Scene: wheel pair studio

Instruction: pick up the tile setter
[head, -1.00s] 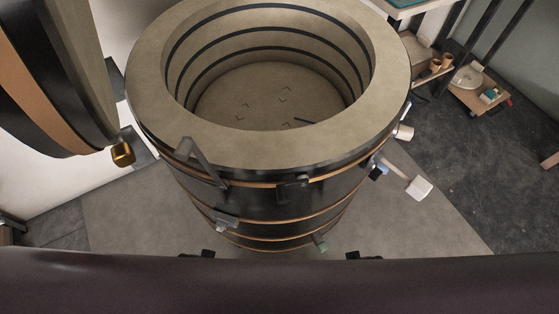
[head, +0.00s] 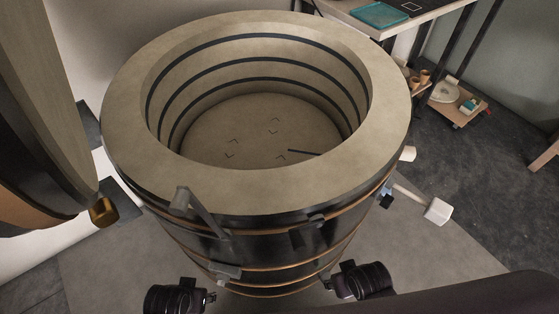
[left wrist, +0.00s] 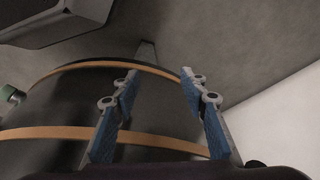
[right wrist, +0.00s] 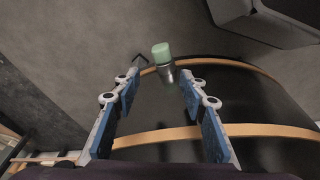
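I cannot single out a tile setter for certain in any view. My left gripper (head: 210,297) is low at the front of the round kiln (head: 142,187), left of centre. My right gripper (head: 334,281) is low at its front right. In the left wrist view my left gripper (left wrist: 160,76) has its fingers apart, with nothing between them. In the right wrist view my right gripper (right wrist: 160,74) is also open, with a green-capped peg (right wrist: 162,54) on the kiln's side just beyond the fingertips.
The kiln's interior floor (head: 255,125) shows corner marks and a dark bar. The raised lid (head: 45,120) fills the left. A white-ended handle (head: 437,210) sticks out at right. A table with a teal tray (head: 378,14) and a low cart (head: 455,108) stand behind right.

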